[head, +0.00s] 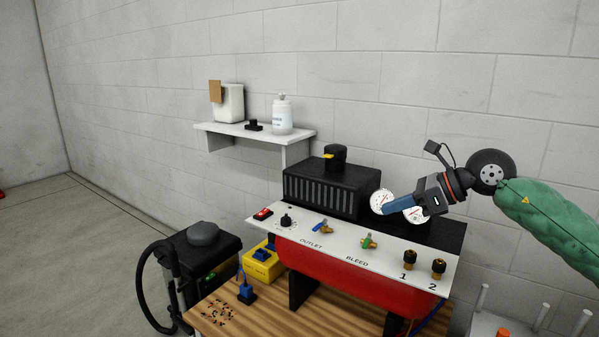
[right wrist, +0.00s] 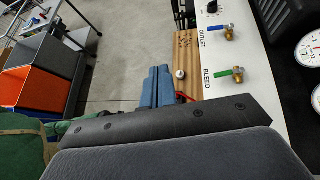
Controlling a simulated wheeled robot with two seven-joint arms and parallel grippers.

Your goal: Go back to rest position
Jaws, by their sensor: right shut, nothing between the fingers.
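My right gripper (head: 386,208) reaches in from the right in the head view, with its blue fingers closed together and empty. It is in front of the two white gauges (head: 381,201) and above the white panel (head: 345,246). In the right wrist view its blue fingers (right wrist: 157,86) lie side by side. They appear over the wooden bench and floor, with the panel to their right. The green-sleeved arm behind it is mine. My left gripper is in neither view.
The panel carries a blue outlet valve (head: 322,227), a green bleed valve (head: 368,241) and brass fittings (head: 438,267). A red tank (head: 345,280) is below. A wall shelf (head: 240,133) holds containers. A black vacuum-like machine (head: 205,255) stands left. Orange and grey bins (right wrist: 30,65) show in the right wrist view.

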